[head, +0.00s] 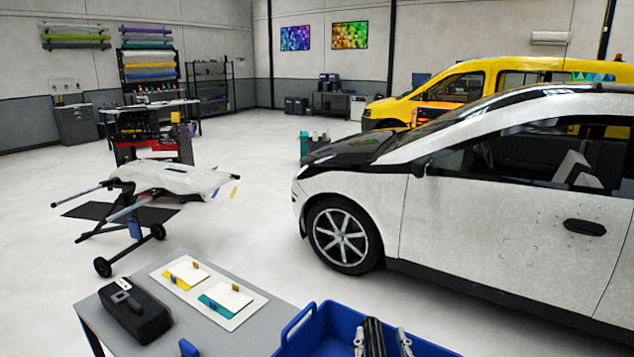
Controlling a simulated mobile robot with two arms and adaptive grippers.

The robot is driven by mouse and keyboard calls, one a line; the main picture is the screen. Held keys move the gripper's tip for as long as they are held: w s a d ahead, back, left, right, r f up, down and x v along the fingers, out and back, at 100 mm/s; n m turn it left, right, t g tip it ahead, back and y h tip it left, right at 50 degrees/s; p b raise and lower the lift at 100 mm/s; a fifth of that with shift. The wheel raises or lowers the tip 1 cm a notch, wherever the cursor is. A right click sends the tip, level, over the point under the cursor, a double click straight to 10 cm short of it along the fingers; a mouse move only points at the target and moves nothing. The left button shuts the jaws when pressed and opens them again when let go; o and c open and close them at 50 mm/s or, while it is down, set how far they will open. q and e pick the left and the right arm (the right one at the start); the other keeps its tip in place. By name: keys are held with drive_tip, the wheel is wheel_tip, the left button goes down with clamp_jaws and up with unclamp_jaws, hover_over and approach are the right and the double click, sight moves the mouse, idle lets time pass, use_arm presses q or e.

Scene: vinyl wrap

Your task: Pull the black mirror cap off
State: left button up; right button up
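The black mirror cap (421,167) sits on the side mirror of the white car (480,215), at the front corner of the side window. It is small and far off in the head view, so its edges and seating cannot be made out. My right gripper (381,340) shows at the bottom edge, as dark and silver parts over the blue crate (298,326). It is well short of the mirror and cut off by the frame, so whether its fingers are apart is unclear. My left gripper is not in view.
A grey table (245,345) at the front left holds a black case (136,310) and a white board (208,291) with yellow and teal pieces. A wheeled stand (150,215) stands behind it. A yellow van (475,80) is beyond the car. Open floor lies left of the car.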

drive_tip(key=shift+o, duration=0.7)
drive_tip(key=shift+f, duration=0.1)
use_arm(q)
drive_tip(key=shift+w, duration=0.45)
use_arm(e)
drive_tip(key=s, duration=1.2)
drive_tip(key=shift+a, duration=0.25)
